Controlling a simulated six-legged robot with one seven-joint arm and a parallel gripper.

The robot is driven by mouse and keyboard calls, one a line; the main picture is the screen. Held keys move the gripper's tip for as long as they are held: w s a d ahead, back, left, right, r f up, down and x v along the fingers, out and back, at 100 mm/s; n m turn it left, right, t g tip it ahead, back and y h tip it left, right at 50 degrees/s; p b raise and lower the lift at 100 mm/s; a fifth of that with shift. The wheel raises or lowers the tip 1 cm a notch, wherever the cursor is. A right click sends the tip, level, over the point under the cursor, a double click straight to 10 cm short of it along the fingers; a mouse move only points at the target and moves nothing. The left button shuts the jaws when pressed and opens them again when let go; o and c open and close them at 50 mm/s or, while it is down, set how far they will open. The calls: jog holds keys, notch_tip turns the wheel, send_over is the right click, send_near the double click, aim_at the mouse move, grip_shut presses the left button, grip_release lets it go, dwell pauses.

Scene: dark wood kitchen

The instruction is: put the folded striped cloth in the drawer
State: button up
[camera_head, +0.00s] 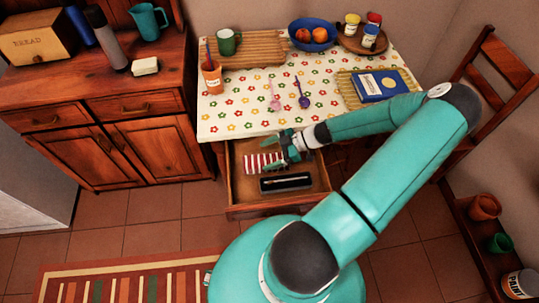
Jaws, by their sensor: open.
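The folded red-and-white striped cloth (261,163) lies in the open drawer (236,194) below the flowered tabletop, toward the left of its inside. My gripper (272,155) is open at the right end of the cloth, over the drawer. Its fingers overlap the cloth in this view, and I cannot tell whether they touch it. A dark case (286,183) with a pen-like item lies in the front of the drawer.
The table (235,118) above holds an orange cup (212,78), two spoons, a blue bowl (300,29) and a blue book (380,85). A wooden chair (492,80) stands right. A wooden cabinet (105,95) stands left, with floor free before it.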

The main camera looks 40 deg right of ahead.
jog(key=v, duration=0.7)
jog(key=shift+s+d+r, duration=0.1)
jog(key=shift+s+d, duration=0.05)
jog(key=shift+d, duration=0.1)
jog(key=shift+a+r+g, duration=0.25)
jog(key=shift+a+g, duration=0.15)
jog(key=shift+a, duration=0.05)
jog(key=w+a+r+m+g+h, duration=0.2)
jog(key=a+r+m+g+h, duration=0.15)
jog(key=a+r, duration=0.5)
jog(key=w+a+r+m+g+h, duration=0.25)
jog(key=a+r+h, duration=0.25)
jog(key=r, duration=0.6)
jog(key=s+a+r+m+t, duration=0.2)
jog(key=s+a+r, duration=0.1)
jog(key=a+r, duration=0.3)
jog(key=s+a+r+m+t+h, duration=0.1)
jog(key=s+a+r+m+t, duration=0.2)
jog(key=a+r, duration=0.4)
jog(key=shift+s+a+r, duration=0.25)
jog(key=shift+s+r, duration=0.4)
jog(key=shift+r, duration=0.4)
jog(key=shift+s+h, duration=0.1)
jog(key=shift+h, duration=0.15)
